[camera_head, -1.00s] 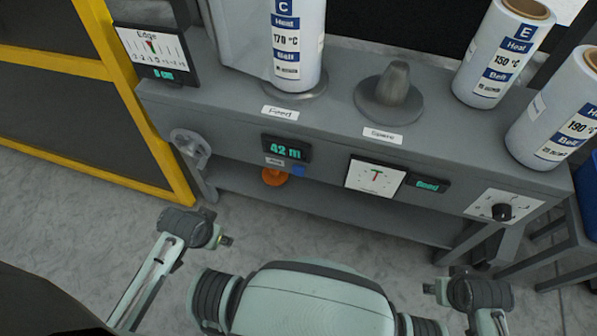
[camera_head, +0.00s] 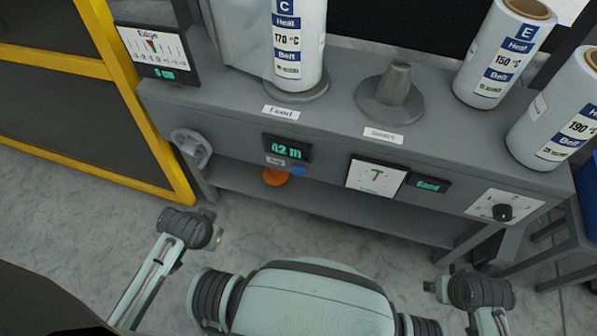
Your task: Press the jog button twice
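A small blue block (camera_head: 299,171) sits on the front face of the grey bench, just below the 42 m display (camera_head: 287,149). A small pale label (camera_head: 275,161) is to its left, its text too blurred to read. An orange round knob-like part (camera_head: 275,177) is below that label. I cannot tell for sure which of these is the jog button. My arm joints show at the lower left and lower right, apart from the bench. Neither gripper's fingers can be made out.
The bench (camera_head: 330,100) carries the Feed roll (camera_head: 299,45), a grey cone spindle (camera_head: 391,90) and two more rolls at right (camera_head: 500,55). A crank handle (camera_head: 191,147), a gauge (camera_head: 375,177) and a dial (camera_head: 502,212) are on its front. A yellow-framed barrier (camera_head: 115,75) stands at left.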

